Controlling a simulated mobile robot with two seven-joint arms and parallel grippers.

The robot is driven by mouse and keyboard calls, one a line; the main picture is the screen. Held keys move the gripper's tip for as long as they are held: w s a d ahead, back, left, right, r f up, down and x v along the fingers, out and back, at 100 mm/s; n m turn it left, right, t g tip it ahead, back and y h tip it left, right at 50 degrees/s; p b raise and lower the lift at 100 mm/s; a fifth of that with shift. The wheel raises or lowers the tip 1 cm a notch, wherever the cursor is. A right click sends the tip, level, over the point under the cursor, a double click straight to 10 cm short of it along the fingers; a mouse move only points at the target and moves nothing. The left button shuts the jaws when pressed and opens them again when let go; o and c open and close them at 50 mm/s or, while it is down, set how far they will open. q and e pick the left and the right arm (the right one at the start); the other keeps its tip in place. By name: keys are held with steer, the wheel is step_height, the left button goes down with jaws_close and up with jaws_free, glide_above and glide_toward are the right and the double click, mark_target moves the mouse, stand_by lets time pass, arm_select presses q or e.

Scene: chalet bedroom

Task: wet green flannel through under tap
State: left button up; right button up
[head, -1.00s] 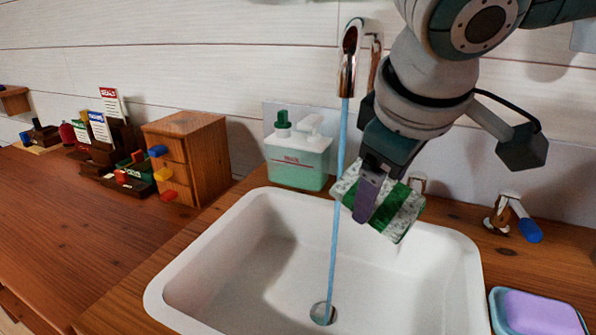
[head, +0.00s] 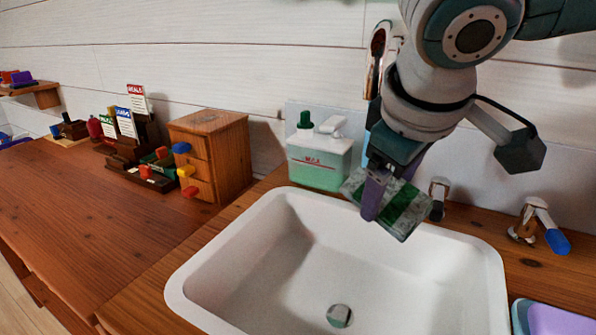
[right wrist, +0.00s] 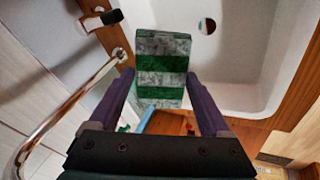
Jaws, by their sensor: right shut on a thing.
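My right gripper (head: 385,185) is shut on the green flannel (head: 405,210), a flat folded cloth with green and mottled whitish stripes. It is held tilted above the back of the white sink (head: 300,290), below the chrome tap (head: 378,50). A short piece of blue water stream (head: 366,140) shows above the gripper; none shows below the flannel. The gripper hides where the water meets the cloth. In the right wrist view the flannel (right wrist: 162,68) sticks out beyond the fingers, and the tap's curved pipe (right wrist: 65,120) is at left. My left gripper is not in view.
A green soap bottle (head: 320,160) stands behind the sink. A blue-ended tap handle (head: 540,225) and a purple soap in a dish (head: 560,320) are at right. A small wooden drawer unit (head: 210,150) stands at left. The sink bowl is clear.

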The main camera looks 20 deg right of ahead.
mark_target(428, 210)
steer(key=shift+w+d+p, duration=0.15)
steer(key=shift+d+p, duration=0.15)
steer(key=shift+d, duration=0.25)
steer(key=shift+s+d+r+p, duration=0.1)
steer(key=shift+s+p, duration=0.2)
steer(key=s+p, duration=0.1)
steer(key=s, duration=0.1)
steer(key=s+d+p, duration=0.1)
steer(key=s+p, duration=0.1)
steer(key=shift+s+d, duration=0.15)
steer(key=shift+s+d+p, duration=0.2)
steer(key=shift+s+p, duration=0.1)
steer(key=shift+s, duration=0.4)
steer(key=shift+s+d+p, duration=0.2)
steer(key=shift+s+p, duration=0.05)
steer(key=shift+s, duration=0.45)
steer(key=s+d+r+p, duration=0.1)
steer(key=s+r+p, duration=0.3)
steer(key=p, duration=0.2)
steer(key=shift+s+d, duration=0.25)
steer(key=shift+s, duration=0.15)
